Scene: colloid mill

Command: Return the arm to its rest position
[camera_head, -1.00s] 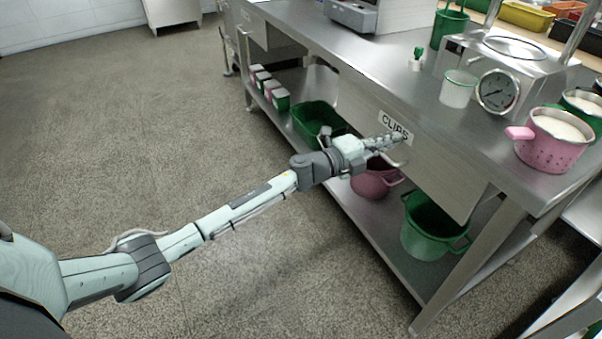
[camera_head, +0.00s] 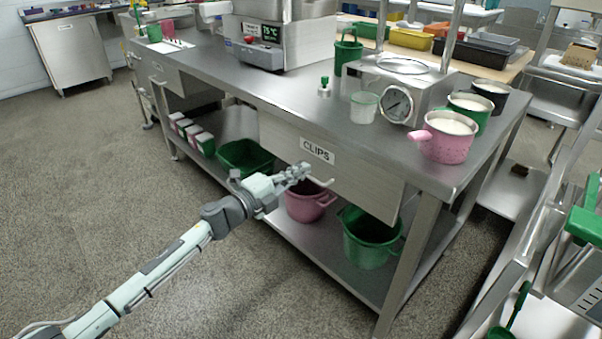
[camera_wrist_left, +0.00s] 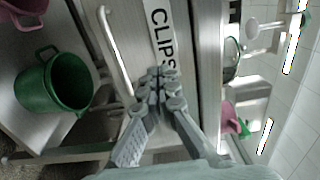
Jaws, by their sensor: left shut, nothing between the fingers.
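My left arm reaches in from the lower left in the head view. Its left gripper (camera_head: 300,170) is shut and empty, in front of the steel drawer labelled CLIPS (camera_head: 290,143). In the left wrist view the shut fingers (camera_wrist_left: 165,84) point at the CLIPS label (camera_wrist_left: 162,40), with the drawer's bar handle (camera_wrist_left: 117,50) beside them. The fingers do not hold the handle. Whether they touch the drawer front cannot be told. My right gripper is not in view.
The steel table (camera_head: 240,75) carries a dial instrument (camera_head: 398,104), a pink pot (camera_head: 446,140) and a white cup (camera_head: 363,106). Its lower shelf holds a green bucket (camera_head: 369,240), a pink pot (camera_head: 308,204) and a green bin (camera_head: 243,158). The floor at left is clear.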

